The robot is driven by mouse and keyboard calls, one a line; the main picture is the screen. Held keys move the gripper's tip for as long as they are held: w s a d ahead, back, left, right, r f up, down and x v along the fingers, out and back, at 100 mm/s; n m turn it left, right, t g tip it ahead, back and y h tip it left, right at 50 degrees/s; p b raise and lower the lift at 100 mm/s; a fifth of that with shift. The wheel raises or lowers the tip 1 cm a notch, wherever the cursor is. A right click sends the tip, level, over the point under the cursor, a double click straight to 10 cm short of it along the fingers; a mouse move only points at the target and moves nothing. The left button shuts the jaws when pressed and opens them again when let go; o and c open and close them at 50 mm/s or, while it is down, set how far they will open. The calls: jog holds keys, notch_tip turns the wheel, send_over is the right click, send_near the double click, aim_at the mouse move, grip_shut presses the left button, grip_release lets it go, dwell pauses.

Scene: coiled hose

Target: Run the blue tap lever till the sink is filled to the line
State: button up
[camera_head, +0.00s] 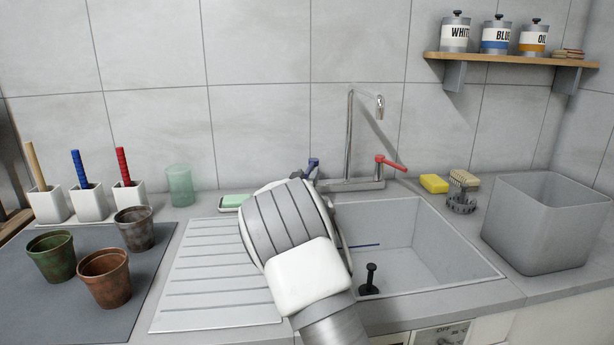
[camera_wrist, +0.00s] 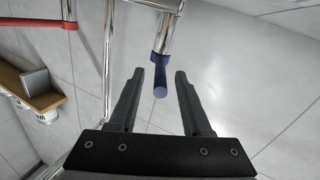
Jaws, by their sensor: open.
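The blue tap lever (camera_head: 312,166) sits at the left end of the chrome tap (camera_head: 349,150), partly hidden behind my arm in the head view. In the wrist view the blue lever (camera_wrist: 160,75) points towards the camera, between the tips of my open gripper (camera_wrist: 165,78); I cannot tell how deep it lies between them. The sink (camera_head: 445,235) looks empty of water. A blue line (camera_head: 364,246) marks its inner wall, partly hidden by my arm. A black plug with an upright handle (camera_head: 370,280) stands on the sink floor.
A red lever (camera_head: 390,163) is at the tap's right end. A grey bin (camera_head: 545,225) stands right, pots (camera_head: 105,278) left. The ribbed drainer (camera_head: 200,290) is clear.

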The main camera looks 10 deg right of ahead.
grip_shut()
dwell(0.3)
dwell(1.2)
